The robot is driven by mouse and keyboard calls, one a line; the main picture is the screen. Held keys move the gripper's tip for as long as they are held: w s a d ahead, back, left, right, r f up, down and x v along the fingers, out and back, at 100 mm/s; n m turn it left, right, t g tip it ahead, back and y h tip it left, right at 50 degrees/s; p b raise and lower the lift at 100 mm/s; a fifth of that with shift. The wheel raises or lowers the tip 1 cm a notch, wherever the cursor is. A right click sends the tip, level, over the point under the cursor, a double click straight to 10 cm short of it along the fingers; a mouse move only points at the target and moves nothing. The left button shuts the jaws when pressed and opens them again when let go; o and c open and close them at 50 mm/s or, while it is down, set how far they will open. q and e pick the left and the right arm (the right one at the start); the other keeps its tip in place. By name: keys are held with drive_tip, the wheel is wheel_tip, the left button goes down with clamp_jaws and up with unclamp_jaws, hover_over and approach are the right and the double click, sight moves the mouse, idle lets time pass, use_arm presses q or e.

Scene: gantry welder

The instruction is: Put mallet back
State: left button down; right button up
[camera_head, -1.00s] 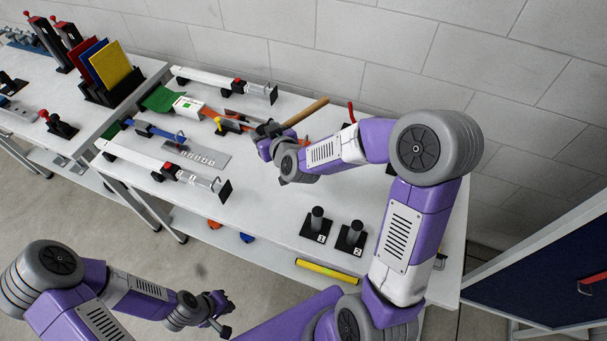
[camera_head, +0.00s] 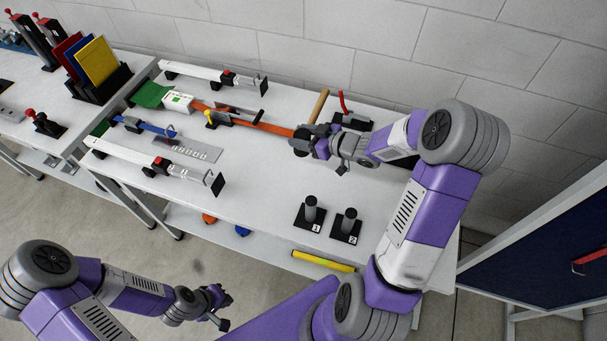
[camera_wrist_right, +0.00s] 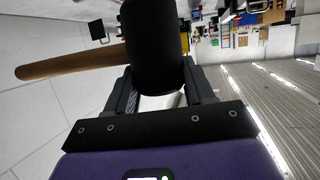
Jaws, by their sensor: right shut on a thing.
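The mallet has a light wooden handle (camera_head: 319,106) and a thick black head (camera_wrist_right: 154,45). My right gripper (camera_head: 308,143) is shut on the mallet's head at the far right part of the white workbench. In the right wrist view the head sits between the two fingers (camera_wrist_right: 158,88) and the handle points left. In the head view the handle points up toward the wall. My left gripper (camera_head: 220,308) is empty and open, low over the floor in front of the bench. I cannot tell whether the mallet touches the bench.
A red-handled black device (camera_head: 346,108) stands just right of the mallet. An orange strip (camera_head: 265,127) runs left from the gripper. Two black posts marked 1 (camera_head: 310,210) and 2 (camera_head: 347,224) stand near the front edge. The bench's middle (camera_head: 255,175) is clear.

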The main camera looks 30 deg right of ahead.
wheel_tip(320, 180, down, 10)
drive_tip(key=b, duration=0.2)
drive_tip(key=shift+b, duration=0.4)
drive_tip(key=shift+s, duration=0.1)
drive_tip(key=shift+f, duration=0.15)
drive_tip(key=o, duration=0.9)
drive_tip(key=shift+f, duration=0.15)
drive_tip(key=shift+c, duration=0.2)
drive_tip(key=o, duration=0.5)
drive_tip(key=shift+c, duration=0.2)
